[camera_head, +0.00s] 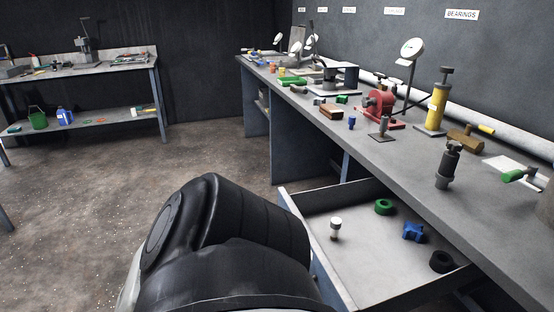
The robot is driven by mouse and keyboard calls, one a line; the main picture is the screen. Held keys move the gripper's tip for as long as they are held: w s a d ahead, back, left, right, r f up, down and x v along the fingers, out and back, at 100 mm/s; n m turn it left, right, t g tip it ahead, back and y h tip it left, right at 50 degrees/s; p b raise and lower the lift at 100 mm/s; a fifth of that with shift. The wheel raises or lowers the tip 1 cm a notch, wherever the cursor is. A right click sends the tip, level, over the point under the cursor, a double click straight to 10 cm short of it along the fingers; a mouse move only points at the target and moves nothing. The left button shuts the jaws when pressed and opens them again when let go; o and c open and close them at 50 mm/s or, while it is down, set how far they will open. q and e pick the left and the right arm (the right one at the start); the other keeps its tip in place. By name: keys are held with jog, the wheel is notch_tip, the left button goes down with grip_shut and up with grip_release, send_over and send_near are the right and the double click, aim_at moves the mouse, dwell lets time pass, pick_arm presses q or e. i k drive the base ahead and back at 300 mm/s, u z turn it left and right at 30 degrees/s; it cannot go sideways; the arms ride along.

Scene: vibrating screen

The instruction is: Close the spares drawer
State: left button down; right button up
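The spares drawer (335,263) stands pulled out from under the long workbench at the lower right. Inside it lie a green ring (383,207), a blue star-shaped knob (413,231), a black ring (441,262) and a small white-topped fitting (335,229). A large black link of my own arm fills the lower middle and hides part of the drawer's front side. Neither of my grippers shows, so I cannot tell what they touch or hold.
The long workbench (400,160) carries a red machine (379,103), a yellow cylinder (437,106), a lamp (411,49) and several tools. A second table (90,63) with a lower shelf stands at the back left. The floor (90,210) between them is clear.

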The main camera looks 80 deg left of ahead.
aim_at(369, 267)
jog(key=u, duration=2.25)
jog(key=k, duration=1.3)
jog(key=z, duration=0.35)
jog(key=i, duration=1.2)
jog(key=u, duration=0.2)
